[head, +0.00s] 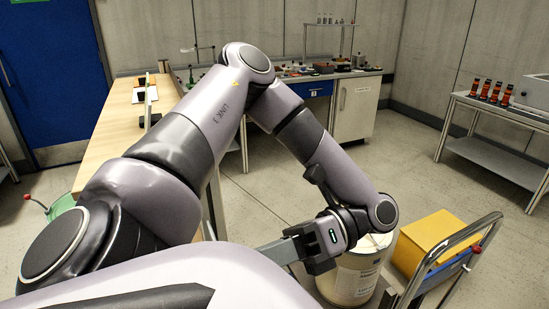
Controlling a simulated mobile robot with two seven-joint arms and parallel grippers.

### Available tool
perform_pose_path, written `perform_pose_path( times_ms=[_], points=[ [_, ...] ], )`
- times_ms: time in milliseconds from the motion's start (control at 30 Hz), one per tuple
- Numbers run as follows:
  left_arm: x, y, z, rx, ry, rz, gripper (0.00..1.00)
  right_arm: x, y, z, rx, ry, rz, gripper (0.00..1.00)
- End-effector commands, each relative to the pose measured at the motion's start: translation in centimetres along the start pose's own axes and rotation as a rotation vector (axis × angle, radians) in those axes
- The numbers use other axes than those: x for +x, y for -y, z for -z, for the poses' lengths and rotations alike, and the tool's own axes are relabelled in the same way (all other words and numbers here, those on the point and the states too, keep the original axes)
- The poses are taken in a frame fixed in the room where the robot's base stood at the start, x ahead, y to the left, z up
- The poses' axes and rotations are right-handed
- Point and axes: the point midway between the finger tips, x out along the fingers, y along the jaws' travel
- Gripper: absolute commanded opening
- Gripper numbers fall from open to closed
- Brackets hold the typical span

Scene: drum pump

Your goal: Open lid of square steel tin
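I cannot make out a square steel tin with certainty in the head view; it may be hidden behind my arm or too small to tell. My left arm rises from the lower left, bends at the top and comes down to the right. Its gripper (300,247) is in front of a cream drum with a printed label (352,280). The wrist hides part of the drum's top. My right gripper is not in view.
A wooden-topped bench (112,130) stands at left. A cluttered workbench (355,105) is at the back. A side table (500,110) holds orange-and-black bottles. Open floor lies between.

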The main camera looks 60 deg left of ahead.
Motion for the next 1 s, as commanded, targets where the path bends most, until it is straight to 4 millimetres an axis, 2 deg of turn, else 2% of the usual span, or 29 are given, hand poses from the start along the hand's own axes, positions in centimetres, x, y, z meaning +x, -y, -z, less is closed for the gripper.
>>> perform_pose_path(
  times_ms=[567,600,667,1000],
  points=[
    [0.56,0.08,0.28,-0.003,0.009,-0.016,0.0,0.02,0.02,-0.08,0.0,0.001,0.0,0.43],
    [0.57,0.08,0.28,-0.003,0.009,-0.016,0.35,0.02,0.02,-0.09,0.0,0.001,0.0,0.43],
    [0.57,0.07,0.28,-0.003,0.009,-0.016,0.55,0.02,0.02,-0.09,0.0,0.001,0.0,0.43],
    [0.54,-0.01,0.2,-0.001,0.013,-0.015,0.55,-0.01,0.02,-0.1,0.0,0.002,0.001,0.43]
  ],
)
